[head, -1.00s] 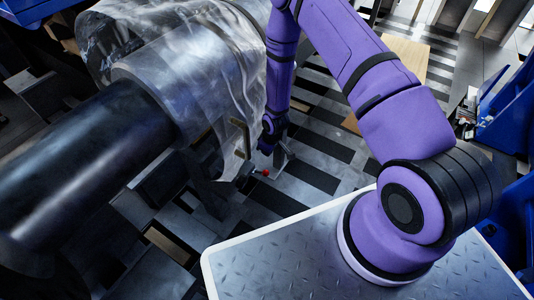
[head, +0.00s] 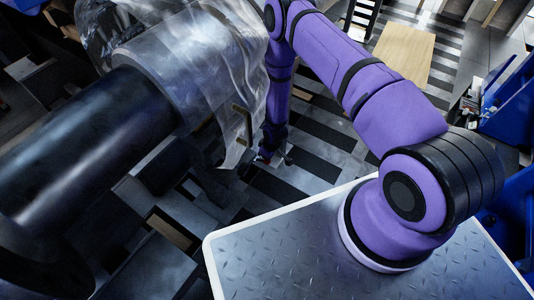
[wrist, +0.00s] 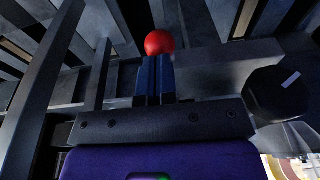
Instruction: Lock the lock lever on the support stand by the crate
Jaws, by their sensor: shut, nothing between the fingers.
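The red ball knob (wrist: 160,42) of the lock lever shows in the wrist view just beyond my fingertips. The lever's arm is hidden behind the fingers, and I cannot tell whether they touch the knob. My gripper (wrist: 155,62) is shut with its blue fingers together and nothing between them. In the head view my gripper (head: 273,157) is small and low, beneath the large plastic-wrapped shaft. The support stand's grey metal bars (wrist: 45,85) appear around the gripper in the wrist view. The crate cannot be made out clearly.
A thick dark shaft (head: 85,150) under clear plastic wrap (head: 200,65) fills the left of the head view. Blue racks (head: 510,105) stand at right. Striped floor (head: 320,150) lies open between.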

